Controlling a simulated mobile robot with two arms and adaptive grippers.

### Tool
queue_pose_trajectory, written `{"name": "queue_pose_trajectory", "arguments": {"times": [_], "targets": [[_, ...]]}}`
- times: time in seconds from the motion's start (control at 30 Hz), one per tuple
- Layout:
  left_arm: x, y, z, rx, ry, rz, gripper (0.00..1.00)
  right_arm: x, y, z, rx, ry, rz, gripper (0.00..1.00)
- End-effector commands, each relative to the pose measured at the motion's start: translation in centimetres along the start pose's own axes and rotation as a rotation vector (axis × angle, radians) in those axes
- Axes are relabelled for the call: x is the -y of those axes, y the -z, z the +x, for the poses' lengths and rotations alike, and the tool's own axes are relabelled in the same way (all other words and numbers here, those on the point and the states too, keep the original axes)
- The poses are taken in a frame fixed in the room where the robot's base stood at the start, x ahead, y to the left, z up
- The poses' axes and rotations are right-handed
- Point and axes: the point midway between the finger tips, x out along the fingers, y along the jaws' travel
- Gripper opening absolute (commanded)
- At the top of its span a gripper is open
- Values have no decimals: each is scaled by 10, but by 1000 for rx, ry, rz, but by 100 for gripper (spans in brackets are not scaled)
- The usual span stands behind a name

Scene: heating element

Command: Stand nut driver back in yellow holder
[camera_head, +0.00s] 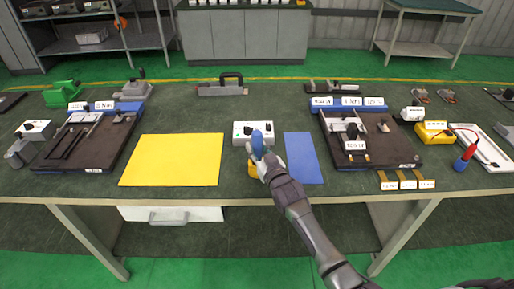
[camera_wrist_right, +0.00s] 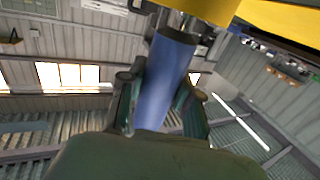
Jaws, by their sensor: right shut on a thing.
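The nut driver's blue handle (camera_head: 257,140) stands up above my right gripper (camera_head: 262,161) in the head view. The right gripper is shut on this handle, which also fills the middle of the right wrist view (camera_wrist_right: 166,80) between the two fingers (camera_wrist_right: 160,103). The yellow holder (camera_head: 252,173) is just below the gripper at the table's front, mostly hidden by it. In the right wrist view a yellow part (camera_wrist_right: 212,9) lies at the top, close to the driver's metal end. I cannot tell whether the shaft is inside the holder. My left gripper is out of view.
A white box with sockets (camera_head: 253,130) stands just behind the driver. A yellow mat (camera_head: 172,160) lies to the left and a blue mat (camera_head: 303,157) to the right. Dark trays with parts stand at left (camera_head: 50,164) and right (camera_head: 397,163).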

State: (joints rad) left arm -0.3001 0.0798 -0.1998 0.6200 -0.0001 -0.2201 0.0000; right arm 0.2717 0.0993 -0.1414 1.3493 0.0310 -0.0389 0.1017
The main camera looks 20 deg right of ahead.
Motion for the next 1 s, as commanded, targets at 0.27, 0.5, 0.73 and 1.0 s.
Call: {"name": "queue_pose_trajectory", "arguments": {"times": [0.27, 0.5, 0.73, 1.0], "targets": [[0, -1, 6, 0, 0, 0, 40, 0, -5, 1, -6, 0, 0, 0], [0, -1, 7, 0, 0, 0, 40, 0, -7, 1, -6, 0, 0, 49], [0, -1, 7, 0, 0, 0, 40, 0, -9, 0, -2, 0, 0, 62], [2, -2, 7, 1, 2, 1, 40, 0, -12, -10, 3, 0, 0, 62]]}}
